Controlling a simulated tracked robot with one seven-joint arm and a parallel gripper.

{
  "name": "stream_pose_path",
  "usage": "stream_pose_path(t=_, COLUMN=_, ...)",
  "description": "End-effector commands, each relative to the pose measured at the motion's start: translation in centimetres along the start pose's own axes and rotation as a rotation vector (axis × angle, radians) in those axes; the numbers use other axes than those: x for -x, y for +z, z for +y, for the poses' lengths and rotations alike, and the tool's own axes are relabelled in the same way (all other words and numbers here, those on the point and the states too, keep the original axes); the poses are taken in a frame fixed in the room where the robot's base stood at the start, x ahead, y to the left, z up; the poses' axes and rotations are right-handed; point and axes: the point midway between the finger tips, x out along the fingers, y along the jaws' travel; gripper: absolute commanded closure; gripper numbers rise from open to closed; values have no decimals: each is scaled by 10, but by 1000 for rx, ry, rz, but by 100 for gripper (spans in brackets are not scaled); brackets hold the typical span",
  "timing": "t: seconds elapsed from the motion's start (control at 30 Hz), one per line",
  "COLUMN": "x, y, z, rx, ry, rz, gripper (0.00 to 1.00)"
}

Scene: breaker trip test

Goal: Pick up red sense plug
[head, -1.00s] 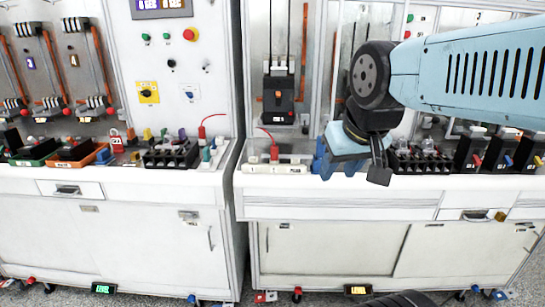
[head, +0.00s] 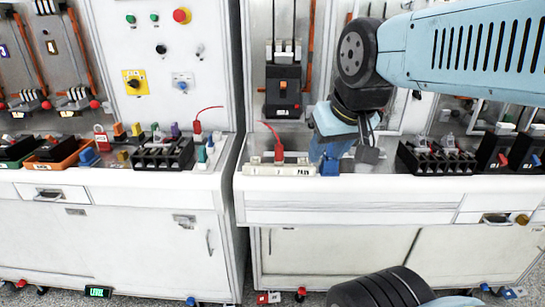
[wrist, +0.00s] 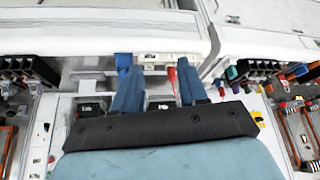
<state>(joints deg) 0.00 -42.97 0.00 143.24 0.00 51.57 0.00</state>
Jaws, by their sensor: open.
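A red sense plug (head: 278,151) with a thin red lead stands upright on a white strip (head: 250,168) at the left end of the right bench. In the wrist view the red plug (wrist: 171,75) shows between my two blue fingers, nearer the right finger. My gripper (head: 329,150) is open and empty, to the right of the plug in the head view; its fingers also show in the wrist view (wrist: 160,66). A second red plug (head: 197,127) with a lead stands on the left bench.
A blue block (wrist: 123,61) sits at the strip's end, close to my left finger in the wrist view. A black terminal block (head: 436,160) stands further right. A gap separates the benches. A breaker (head: 283,90) hangs on the panel behind.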

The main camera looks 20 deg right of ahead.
Motion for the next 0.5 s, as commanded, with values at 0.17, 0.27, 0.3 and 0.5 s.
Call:
stream_pose_path(t=0.17, x=0, y=0, z=0, rx=0, ry=0, rz=0, gripper=57)
stream_pose_path(t=0.27, x=0, y=0, z=0, rx=0, ry=0, rz=0, gripper=53)
stream_pose_path(t=0.3, x=0, y=-1, z=0, rx=-1, ry=0, rz=-1, gripper=49)
stream_pose_path(t=0.5, x=-1, y=-19, z=-1, rx=-19, ry=2, rz=-35, gripper=40)
